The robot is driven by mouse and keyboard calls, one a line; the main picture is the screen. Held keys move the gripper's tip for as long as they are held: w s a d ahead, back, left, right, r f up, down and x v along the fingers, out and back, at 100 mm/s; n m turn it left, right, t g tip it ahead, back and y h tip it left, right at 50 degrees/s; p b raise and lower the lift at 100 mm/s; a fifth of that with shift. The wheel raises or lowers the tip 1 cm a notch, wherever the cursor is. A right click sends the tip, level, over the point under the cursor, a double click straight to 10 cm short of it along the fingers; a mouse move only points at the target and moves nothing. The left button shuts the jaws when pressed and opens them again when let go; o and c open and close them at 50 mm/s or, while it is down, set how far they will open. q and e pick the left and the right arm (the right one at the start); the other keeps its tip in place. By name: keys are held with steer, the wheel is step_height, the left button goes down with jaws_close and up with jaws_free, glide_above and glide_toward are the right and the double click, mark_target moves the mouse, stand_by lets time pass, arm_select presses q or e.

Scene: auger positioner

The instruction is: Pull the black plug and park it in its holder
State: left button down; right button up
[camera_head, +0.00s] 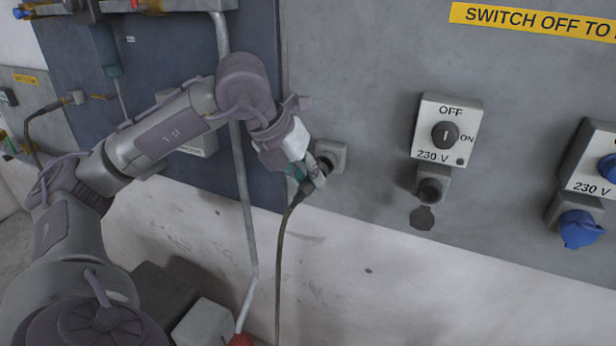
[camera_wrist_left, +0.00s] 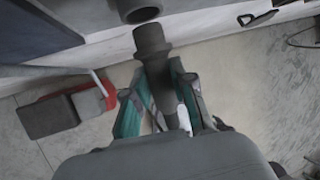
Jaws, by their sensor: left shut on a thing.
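My left gripper (camera_head: 308,176) is shut on the black plug (camera_head: 300,193), and the plug's dark cable hangs straight down from it. In the left wrist view the black plug (camera_wrist_left: 152,50) sits between the two teal-sided fingers (camera_wrist_left: 157,100), its wide end pointing up in the picture. A round dark holder (camera_wrist_left: 136,8) is just beyond that end, with a small visible gap. In the head view the grey holder (camera_head: 333,153) is on the wall right beside the gripper, partly hidden by it. The socket (camera_head: 431,188) under the OFF/ON 230 V switch box (camera_head: 447,130) is empty. My right gripper is not in view.
A second 230 V box (camera_head: 592,160) with a blue plug (camera_head: 580,229) is at the right. A grey pipe (camera_head: 246,215) runs down the wall left of the cable. A dark box and a red part (camera_wrist_left: 108,90) stand low down. The wall below the sockets is clear.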

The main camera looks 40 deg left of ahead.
arm_select(q)
steer(key=shift+w, duration=0.2)
stand_by(0.7)
steer(key=shift+w+a+p, duration=0.15)
steer(key=shift+w+p, duration=0.15)
steer(key=shift+w+a, duration=0.1)
steer(key=shift+w, duration=0.2)
steer(key=shift+w+a+p, duration=0.1)
steer(key=shift+w+p, duration=0.2)
steer(key=shift+p, duration=0.05)
steer(key=shift+w+a, duration=0.1)
steer(key=shift+w, duration=0.25)
steer(key=c, duration=0.9)
jaws_free()
steer(key=shift+w, duration=0.1)
steer(key=v, duration=1.2)
